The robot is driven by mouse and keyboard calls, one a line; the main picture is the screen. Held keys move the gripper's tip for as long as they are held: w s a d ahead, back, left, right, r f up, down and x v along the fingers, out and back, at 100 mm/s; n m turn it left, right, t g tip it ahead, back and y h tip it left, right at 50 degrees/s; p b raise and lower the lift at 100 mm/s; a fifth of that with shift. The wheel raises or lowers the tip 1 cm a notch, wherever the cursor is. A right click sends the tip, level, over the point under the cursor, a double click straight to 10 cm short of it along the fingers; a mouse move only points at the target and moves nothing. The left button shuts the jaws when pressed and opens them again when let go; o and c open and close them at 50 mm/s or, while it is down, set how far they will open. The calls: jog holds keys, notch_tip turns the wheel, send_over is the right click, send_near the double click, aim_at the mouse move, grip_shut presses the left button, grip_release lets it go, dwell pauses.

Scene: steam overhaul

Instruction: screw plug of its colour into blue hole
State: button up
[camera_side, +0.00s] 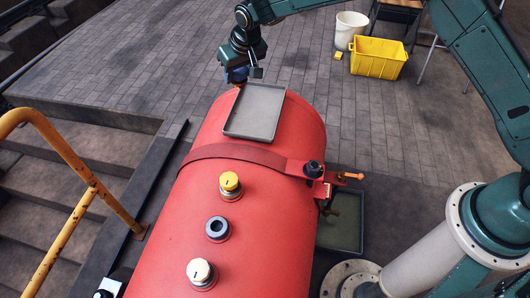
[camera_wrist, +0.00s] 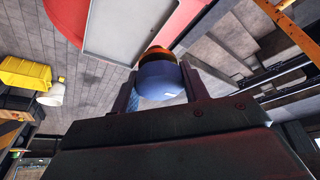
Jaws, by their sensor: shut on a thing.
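My gripper (camera_side: 240,72) is beyond the far end of the red boiler (camera_side: 165,243), at the top of the side view. It is shut on a blue plug (camera_wrist: 158,82). In the wrist view the plug sits between the two fingers, with its brass-orange part pointing away from my wrist. The open hole (camera_side: 217,228) is in the boiler's top, with a dark centre and a bluish-grey rim. It lies between a yellow plug (camera_side: 230,182) and a white plug (camera_side: 200,270), both seated in the boiler. The hole is well apart from my gripper and not visible in the wrist view.
An empty grey tray (camera_side: 255,112) lies on the boiler's far top. A red band with a clamp (camera_side: 315,170) crosses the boiler between the tray and the plugs. A yellow crate (camera_side: 378,58) and white bucket (camera_side: 349,30) stand on the floor. A yellow handrail (camera_side: 65,232) is at left.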

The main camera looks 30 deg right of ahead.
jog(key=s+a+f+n, duration=0.2)
jog(key=s+a+f, duration=0.1)
jog(key=s+a, duration=0.4)
jog(key=s+a+f+n+y, duration=0.1)
jog(key=s+a+f, duration=0.3)
jog(key=s+a, duration=0.3)
jog(key=s+a+f+n+y, duration=0.1)
jog(key=s+a+f, duration=0.3)
jog(key=s+a, duration=0.4)
jog(key=s+n, duration=0.1)
jog(key=s, duration=0.1)
jog(key=shift+s+f+n+g, duration=0.25)
jog(key=shift+s+n+g, duration=0.05)
jog(key=shift+s, duration=0.1)
jog(key=shift+a+f, duration=0.1)
send_over(212, 224)
jog(key=s, duration=0.1)
jog(key=shift+s+d+f, duration=0.1)
jog(key=shift+d+f, duration=0.1)
jog(key=shift+f, duration=1.05)
jog(key=shift+d+f, duration=0.15)
jog(key=shift+f, duration=1.05)
jog(key=shift+f, duration=1.35)
jog(key=o, duration=1.2)
jog(key=shift+c, duration=0.7)
